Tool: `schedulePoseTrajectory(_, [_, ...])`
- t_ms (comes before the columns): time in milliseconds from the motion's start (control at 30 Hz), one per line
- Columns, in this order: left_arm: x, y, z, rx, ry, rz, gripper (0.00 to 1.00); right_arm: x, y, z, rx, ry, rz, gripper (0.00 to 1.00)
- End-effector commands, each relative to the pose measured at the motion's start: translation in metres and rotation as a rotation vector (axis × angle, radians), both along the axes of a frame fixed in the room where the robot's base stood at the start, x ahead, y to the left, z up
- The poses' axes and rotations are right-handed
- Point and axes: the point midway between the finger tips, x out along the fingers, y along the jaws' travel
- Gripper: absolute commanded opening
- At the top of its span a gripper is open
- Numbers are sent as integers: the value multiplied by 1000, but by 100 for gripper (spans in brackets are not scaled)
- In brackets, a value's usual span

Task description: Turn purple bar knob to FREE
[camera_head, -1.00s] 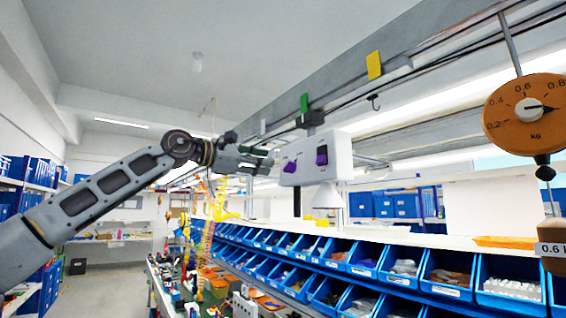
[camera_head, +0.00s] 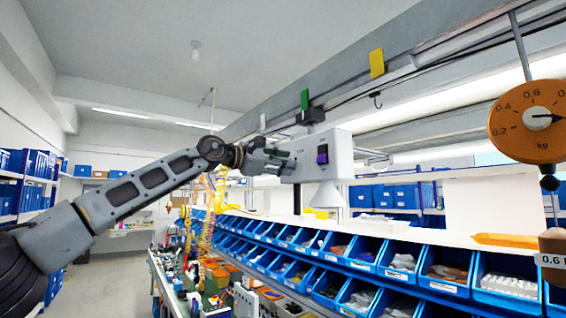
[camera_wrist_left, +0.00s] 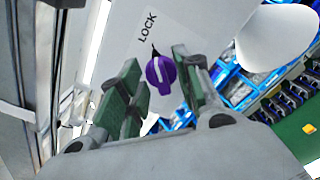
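A white switch box (camera_head: 342,150) hangs from the overhead rail. In the left wrist view a purple knob (camera_wrist_left: 160,75) with a pale raised bar sits on its white face, and a dark mark beside it lies on the side of the printed word LOCK (camera_wrist_left: 147,27). FREE is not visible. My right gripper is out of view.
A white cone (camera_head: 327,195) hangs under the box. Blue bins (camera_head: 445,270) line the shelf below, and an orange dial scale (camera_head: 527,121) hangs at right.

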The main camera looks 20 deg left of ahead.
Motion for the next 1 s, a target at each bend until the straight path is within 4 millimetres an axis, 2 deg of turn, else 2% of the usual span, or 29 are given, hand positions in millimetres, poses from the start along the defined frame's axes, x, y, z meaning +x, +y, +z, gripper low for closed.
schedulePoseTrajectory(167, [0, 0, 0, 0, 0, 0, 33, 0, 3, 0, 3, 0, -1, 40])
schedulePoseTrajectory(400, [0, 0, 0, 0, 0, 0, 2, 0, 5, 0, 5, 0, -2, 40])
schedulePoseTrajectory(433, [0, 0, 0, 0, 0, 0, 0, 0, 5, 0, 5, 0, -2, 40])
schedulePoseTrajectory(1000, [0, 0, 0, -52, 41, 0, 0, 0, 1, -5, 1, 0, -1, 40])
